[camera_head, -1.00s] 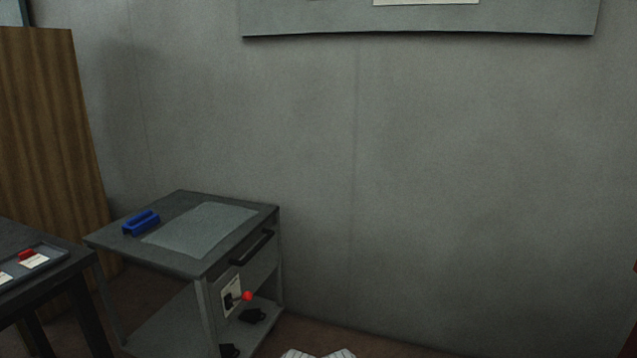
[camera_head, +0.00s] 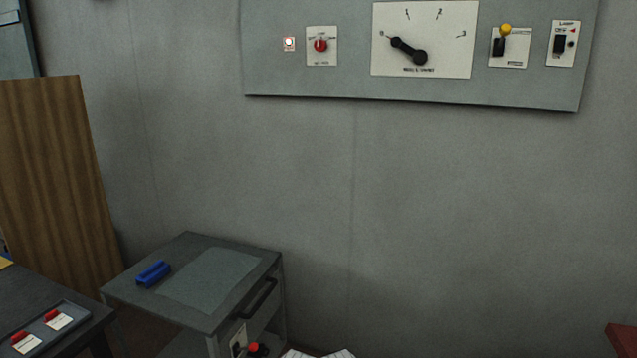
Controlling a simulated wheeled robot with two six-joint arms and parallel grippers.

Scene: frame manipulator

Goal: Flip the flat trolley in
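A grey trolley (camera_head: 232,317) with a flat top stands against the wall at the lower left of the head view. Its top carries a grey mat (camera_head: 208,281) and a blue block-like handle (camera_head: 153,273). A black bar handle (camera_head: 260,297) is on its right side. Below that is a white plate with a black switch (camera_head: 238,341), and a red knob (camera_head: 257,349) beside it. The trolley's lower part is cut off by the frame. Neither of my grippers is in view.
A wall panel (camera_head: 415,87) carries a dial (camera_head: 422,40), a red knob (camera_head: 320,45) and a yellow-tipped lever (camera_head: 505,30). A dark table with a tray (camera_head: 45,330) is at left, beside a wooden board (camera_head: 55,170). A white object (camera_head: 318,354) at the bottom is unclear.

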